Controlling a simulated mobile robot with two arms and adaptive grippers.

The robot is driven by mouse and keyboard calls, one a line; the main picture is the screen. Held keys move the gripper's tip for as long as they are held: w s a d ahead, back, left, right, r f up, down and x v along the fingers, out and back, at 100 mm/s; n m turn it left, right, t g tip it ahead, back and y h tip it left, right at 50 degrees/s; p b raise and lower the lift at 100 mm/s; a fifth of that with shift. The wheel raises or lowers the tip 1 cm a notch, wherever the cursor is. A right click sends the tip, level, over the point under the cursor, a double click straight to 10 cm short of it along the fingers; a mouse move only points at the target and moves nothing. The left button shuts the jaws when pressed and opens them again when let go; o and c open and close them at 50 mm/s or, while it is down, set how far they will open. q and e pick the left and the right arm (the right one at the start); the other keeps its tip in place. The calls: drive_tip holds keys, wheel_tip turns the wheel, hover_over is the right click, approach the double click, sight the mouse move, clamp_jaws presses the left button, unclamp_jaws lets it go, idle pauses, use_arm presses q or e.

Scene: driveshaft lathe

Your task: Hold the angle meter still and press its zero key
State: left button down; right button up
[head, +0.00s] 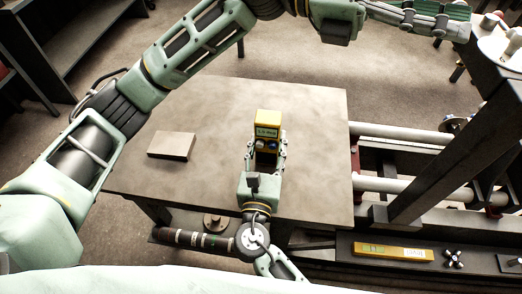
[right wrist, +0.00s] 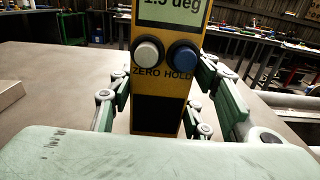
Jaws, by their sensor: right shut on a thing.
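The yellow angle meter (head: 267,117) stands upright over the tabletop, held between the fingers of my right gripper (head: 266,150). In the right wrist view, the meter (right wrist: 158,88) fills the middle, with green finger pads on both sides. Its display (right wrist: 170,10) is cut off at the top and reads about 1.5 deg. Below it are a white key (right wrist: 148,50) above the word ZERO and a blue key (right wrist: 183,56) above HOLD. My left gripper (head: 435,18) is at the top right, away from the meter; its opening is unclear. Nothing touches the keys.
The brown tabletop (head: 220,100) is mostly bare. A flat grey-brown block (head: 172,146) lies at its left. Lathe rods (head: 405,133) and a dark beam are at the right. A long yellow bar (head: 393,252) lies on the lathe bed at the front right.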

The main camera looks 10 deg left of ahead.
drive_tip(key=shift+s+f, duration=0.1)
drive_tip(key=shift+f, duration=0.3)
use_arm(q)
drive_tip(key=s+f+m+y, duration=0.6)
drive_tip(key=s+f+y, duration=0.5)
drive_tip(key=s+f, duration=0.5)
drive_tip(key=w+a+f+m+t+y, duration=0.2)
drive_tip(key=a+f+t+y, duration=0.3)
drive_tip(key=f, duration=0.4)
drive_tip(key=w+a+t+y, duration=0.6)
drive_tip(key=w+a+y, duration=0.1)
drive_tip(key=a, duration=0.6)
drive_tip(key=shift+w+a+f, duration=0.15)
drive_tip(key=shift+w+f, duration=0.15)
drive_tip(key=shift+w, duration=0.6)
